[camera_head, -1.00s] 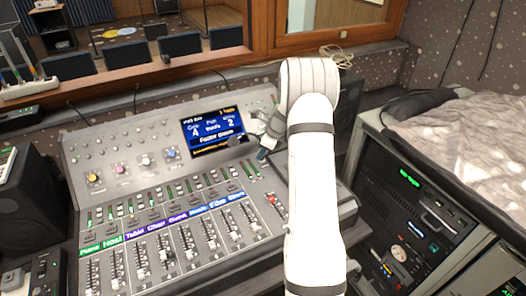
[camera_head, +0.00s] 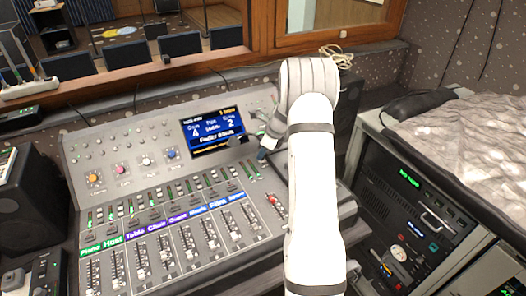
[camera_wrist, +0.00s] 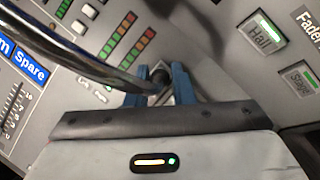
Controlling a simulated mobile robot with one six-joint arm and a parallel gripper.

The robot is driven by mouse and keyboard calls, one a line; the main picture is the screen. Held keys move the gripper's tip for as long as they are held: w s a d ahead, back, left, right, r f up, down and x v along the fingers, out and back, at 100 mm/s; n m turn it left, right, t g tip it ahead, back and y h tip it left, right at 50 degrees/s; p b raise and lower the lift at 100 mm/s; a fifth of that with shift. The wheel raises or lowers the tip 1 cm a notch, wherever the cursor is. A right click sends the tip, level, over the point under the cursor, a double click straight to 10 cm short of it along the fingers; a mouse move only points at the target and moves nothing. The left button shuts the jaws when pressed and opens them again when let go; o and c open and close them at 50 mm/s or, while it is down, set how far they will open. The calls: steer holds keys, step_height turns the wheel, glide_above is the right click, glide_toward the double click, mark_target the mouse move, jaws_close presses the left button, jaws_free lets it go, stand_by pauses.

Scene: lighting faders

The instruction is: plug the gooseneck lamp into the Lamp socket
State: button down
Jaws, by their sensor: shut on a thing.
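The gooseneck lamp (camera_wrist: 75,55) shows in the wrist view as a shiny dark curved tube running from the upper left to my gripper. My gripper (camera_wrist: 160,84) has blue fingertips shut on the lamp's dark end. In the head view my gripper (camera_head: 264,148) is just right of the console screen, partly hidden by my white arm. A dark part of the lamp (camera_head: 237,143) shows at the screen's lower right edge. I cannot make out the Lamp socket in either view.
The mixing console (camera_head: 125,190) has rows of faders and a lit screen (camera_head: 212,131). In the wrist view, a button marked Hall (camera_wrist: 262,35) is at the upper right. A rack (camera_head: 410,220) stands on the right, and a black speaker (camera_head: 35,205) on the left.

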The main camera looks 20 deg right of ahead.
steer(key=shift+r, duration=0.15)
stand_by(0.6)
steer(key=shift+w+r+p, duration=0.1)
steer(key=shift+r+p, duration=0.6)
stand_by(0.4)
steer(key=shift+f, duration=0.85)
stand_by(3.4)
steer(key=shift+s+f, duration=0.2)
steer(key=shift+f, duration=0.05)
stand_by(0.7)
steer(key=shift+w+r, duration=0.1)
steer(key=shift+r, duration=0.25)
stand_by(0.6)
